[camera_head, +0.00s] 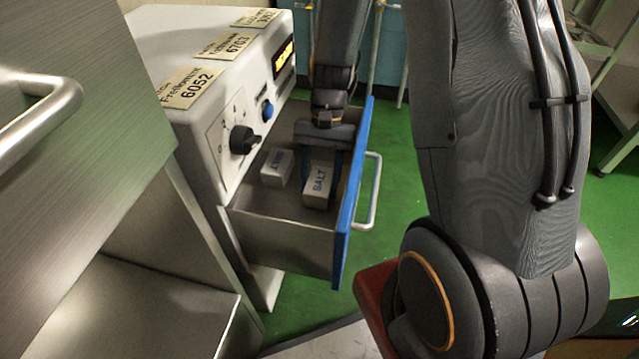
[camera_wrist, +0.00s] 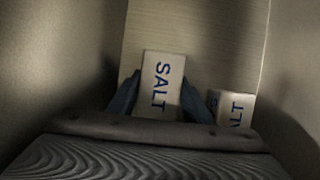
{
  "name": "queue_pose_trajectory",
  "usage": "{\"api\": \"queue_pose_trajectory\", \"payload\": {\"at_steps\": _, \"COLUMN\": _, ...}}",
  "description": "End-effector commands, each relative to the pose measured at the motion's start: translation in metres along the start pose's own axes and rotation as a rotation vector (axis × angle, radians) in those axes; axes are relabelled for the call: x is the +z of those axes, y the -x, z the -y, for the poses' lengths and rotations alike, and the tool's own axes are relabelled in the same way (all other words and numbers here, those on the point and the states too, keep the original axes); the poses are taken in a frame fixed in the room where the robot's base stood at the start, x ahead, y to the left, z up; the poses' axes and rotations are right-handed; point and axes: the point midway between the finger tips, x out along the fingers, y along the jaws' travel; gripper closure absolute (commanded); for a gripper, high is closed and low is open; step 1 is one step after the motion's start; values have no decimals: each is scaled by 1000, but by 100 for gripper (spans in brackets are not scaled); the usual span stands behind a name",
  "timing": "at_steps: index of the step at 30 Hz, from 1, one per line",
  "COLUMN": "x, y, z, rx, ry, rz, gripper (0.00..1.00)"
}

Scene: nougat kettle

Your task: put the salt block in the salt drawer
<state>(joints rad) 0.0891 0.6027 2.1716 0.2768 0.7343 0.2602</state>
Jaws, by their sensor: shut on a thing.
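A pale block marked SALT in blue (camera_head: 318,185) is low inside the open drawer (camera_head: 287,232), which has a blue front. My gripper (camera_head: 322,165) reaches down into the drawer and is shut on this block. In the wrist view the held salt block (camera_wrist: 161,84) sits between my two dark fingers, with the drawer floor behind it. I cannot tell whether it touches the floor. A second pale block with blue lettering (camera_head: 277,167) lies beside it, to the left in the head view. It shows at the right in the wrist view (camera_wrist: 233,108).
The drawer extends from a white machine (camera_head: 215,75) with a black knob (camera_head: 243,140) and number labels. A metal cabinet with a bar handle (camera_head: 45,110) stands close at the left. The drawer walls are near my gripper. Green floor (camera_head: 400,190) lies beyond the drawer.

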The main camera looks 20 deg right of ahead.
Motion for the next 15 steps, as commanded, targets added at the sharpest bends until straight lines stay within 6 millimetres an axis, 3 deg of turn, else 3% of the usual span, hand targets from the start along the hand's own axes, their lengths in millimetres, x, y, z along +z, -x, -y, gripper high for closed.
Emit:
{"api": "queue_pose_trajectory", "payload": {"at_steps": 5, "x": -1, "y": -2, "z": 0, "rx": 0, "ry": 0, "rz": 0, "gripper": 99}}
{"api": "queue_pose_trajectory", "payload": {"at_steps": 6, "x": -1, "y": -3, "z": 0, "rx": 0, "ry": 0, "rz": 0, "gripper": 53}}
{"api": "queue_pose_trajectory", "payload": {"at_steps": 9, "x": -1, "y": -3, "z": 0, "rx": 0, "ry": 0, "rz": 0, "gripper": 36}}
{"api": "queue_pose_trajectory", "payload": {"at_steps": 15, "x": -1, "y": -3, "z": 0, "rx": 0, "ry": 0, "rz": 0, "gripper": 36}}
